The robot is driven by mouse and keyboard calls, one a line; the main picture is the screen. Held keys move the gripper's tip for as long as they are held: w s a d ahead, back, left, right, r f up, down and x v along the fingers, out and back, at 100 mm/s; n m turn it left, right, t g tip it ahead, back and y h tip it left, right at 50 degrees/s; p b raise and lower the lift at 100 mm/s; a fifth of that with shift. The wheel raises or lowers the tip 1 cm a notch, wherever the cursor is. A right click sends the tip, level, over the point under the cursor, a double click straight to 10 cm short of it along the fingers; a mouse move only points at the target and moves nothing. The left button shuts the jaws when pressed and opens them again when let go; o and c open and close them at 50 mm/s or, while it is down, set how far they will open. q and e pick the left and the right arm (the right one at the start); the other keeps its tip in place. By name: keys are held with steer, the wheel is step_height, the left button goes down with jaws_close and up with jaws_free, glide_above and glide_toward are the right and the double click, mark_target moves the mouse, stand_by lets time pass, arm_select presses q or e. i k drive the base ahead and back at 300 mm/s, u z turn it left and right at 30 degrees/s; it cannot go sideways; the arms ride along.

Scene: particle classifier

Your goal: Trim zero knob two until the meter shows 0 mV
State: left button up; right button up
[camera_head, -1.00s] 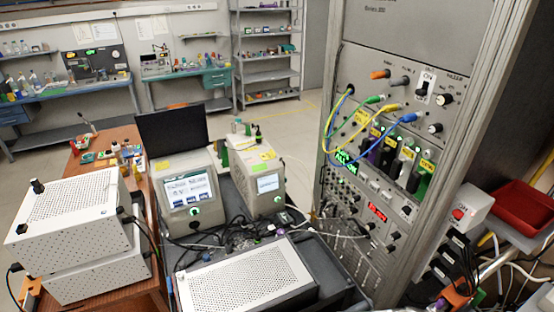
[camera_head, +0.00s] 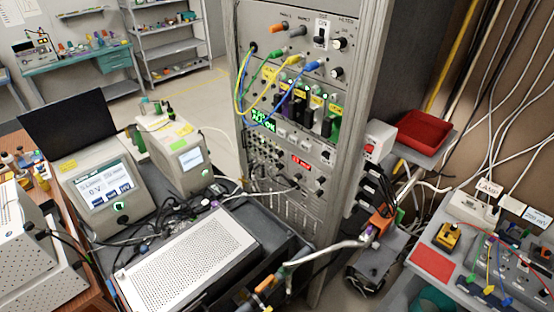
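I cannot make out which knob is zero knob two, and no readable label marks it. The rack panel (camera_head: 290,100) carries several small dark knobs, among them one right of the red display (camera_head: 302,163). That display's digits are too small to read. A grey instrument (camera_head: 105,190) at left has a screen that seems to read 0 V. I cannot tell which display is the task's meter. Neither of my grippers can be made out in this view.
A white perforated box (camera_head: 185,262) lies on the dark cart in front of the rack. Yellow, green and blue cables loop across the rack front. A red tray (camera_head: 411,138) stands right of it. A side bench at right holds a yellow device (camera_head: 447,238) and a red pad (camera_head: 432,263).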

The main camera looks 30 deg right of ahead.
mark_target(320, 181)
steer(key=z, duration=1.35)
